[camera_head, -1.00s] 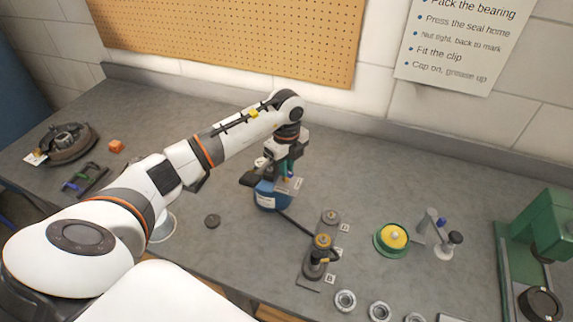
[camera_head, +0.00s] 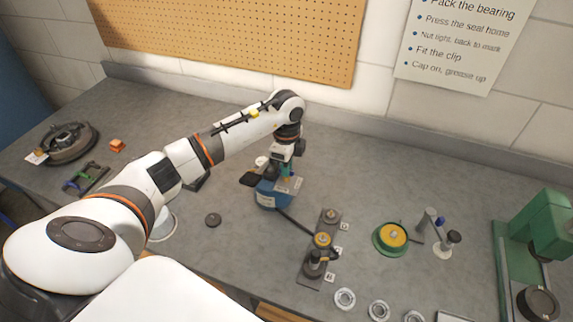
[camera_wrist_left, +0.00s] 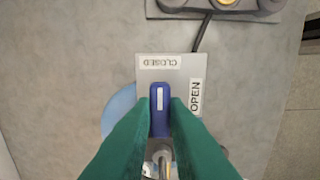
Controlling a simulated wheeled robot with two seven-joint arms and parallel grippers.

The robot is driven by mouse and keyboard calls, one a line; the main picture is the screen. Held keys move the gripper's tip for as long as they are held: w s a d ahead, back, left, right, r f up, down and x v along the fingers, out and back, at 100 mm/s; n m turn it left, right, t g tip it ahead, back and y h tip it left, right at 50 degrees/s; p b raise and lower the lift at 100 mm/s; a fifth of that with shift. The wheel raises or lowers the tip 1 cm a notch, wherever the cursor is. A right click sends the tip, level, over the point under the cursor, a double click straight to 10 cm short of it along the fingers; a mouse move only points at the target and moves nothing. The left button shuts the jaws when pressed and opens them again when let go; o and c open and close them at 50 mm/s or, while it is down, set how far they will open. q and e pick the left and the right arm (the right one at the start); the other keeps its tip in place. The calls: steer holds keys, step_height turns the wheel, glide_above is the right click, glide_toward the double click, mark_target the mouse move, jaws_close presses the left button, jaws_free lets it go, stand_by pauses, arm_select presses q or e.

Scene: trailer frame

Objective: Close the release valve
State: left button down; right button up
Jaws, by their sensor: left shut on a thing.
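The release valve's blue lever (camera_wrist_left: 160,98), with a white stripe, lies over a grey plate (camera_wrist_left: 147,77). In the left wrist view the lever points up towards the CLOSED label (camera_wrist_left: 160,62); the OPEN label (camera_wrist_left: 195,97) is to its right. My left gripper (camera_wrist_left: 158,122) has its green fingers on both sides of the lever and is shut on it. In the head view the left gripper (camera_head: 287,172) is above the blue round-bodied unit (camera_head: 267,199) that carries the plate; the wrist partly hides the lever there. My right gripper is not in view.
A black hose runs from the blue unit to a grey plate with knobs (camera_head: 322,240). A yellow-and-green round part (camera_head: 391,237) and a green press (camera_head: 540,240) stand to the right. The bench behind is mostly clear.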

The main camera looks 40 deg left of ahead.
arm_select(q)
steer(key=shift+r, duration=0.1)
steer(key=c, duration=1.4)
jaws_free()
steer(key=shift+c, duration=0.2)
step_height(320, 180, up, 12)
steer(key=b, duration=0.3)
